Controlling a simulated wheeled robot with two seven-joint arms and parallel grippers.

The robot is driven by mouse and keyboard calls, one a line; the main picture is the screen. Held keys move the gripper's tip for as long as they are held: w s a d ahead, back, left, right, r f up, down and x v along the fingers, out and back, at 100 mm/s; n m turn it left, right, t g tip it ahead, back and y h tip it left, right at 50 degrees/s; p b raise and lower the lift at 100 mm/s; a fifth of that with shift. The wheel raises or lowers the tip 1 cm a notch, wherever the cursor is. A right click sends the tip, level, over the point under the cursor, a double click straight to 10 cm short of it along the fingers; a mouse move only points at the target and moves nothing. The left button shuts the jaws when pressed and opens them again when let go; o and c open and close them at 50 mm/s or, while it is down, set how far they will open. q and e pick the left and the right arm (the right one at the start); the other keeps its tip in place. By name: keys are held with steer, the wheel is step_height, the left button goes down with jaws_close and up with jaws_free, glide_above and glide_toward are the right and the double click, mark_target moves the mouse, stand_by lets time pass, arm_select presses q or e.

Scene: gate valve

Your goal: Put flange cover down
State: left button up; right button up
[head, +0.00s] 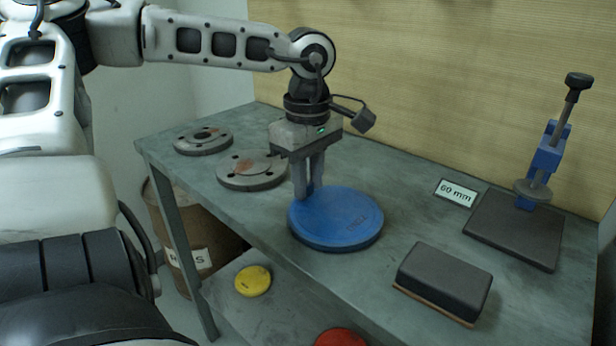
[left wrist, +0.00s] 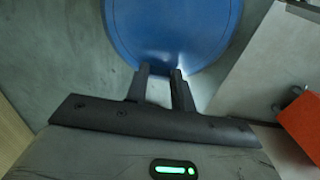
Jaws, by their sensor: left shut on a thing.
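The flange cover is a blue round disc (head: 338,219) at the front middle of the grey-green workbench in the head view. It looks flat and low over the bench top; I cannot tell whether it touches the surface. My left gripper (head: 308,194) points down at the disc's far left rim and is shut on it. In the left wrist view the fingers (left wrist: 160,80) meet the near rim of the blue disc (left wrist: 170,30). My right gripper does not show.
Two grey metal flanges (head: 203,140) (head: 251,170) lie at the back left of the bench (head: 350,160). A black block (head: 444,279) lies front right. A blue clamp stand on a dark plate (head: 513,229) and a "60 mm" label (head: 456,192) are farther right. Yellow (head: 253,281) and red (head: 341,338) discs lie lower.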

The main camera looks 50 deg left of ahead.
arm_select(q)
steer(key=shift+f, duration=0.15)
steer(key=o, duration=1)
step_height(320, 180, up, 12)
steer(key=shift+r+p, duration=0.25)
steer(key=shift+p, duration=0.4)
steer(key=shift+s, duration=0.1)
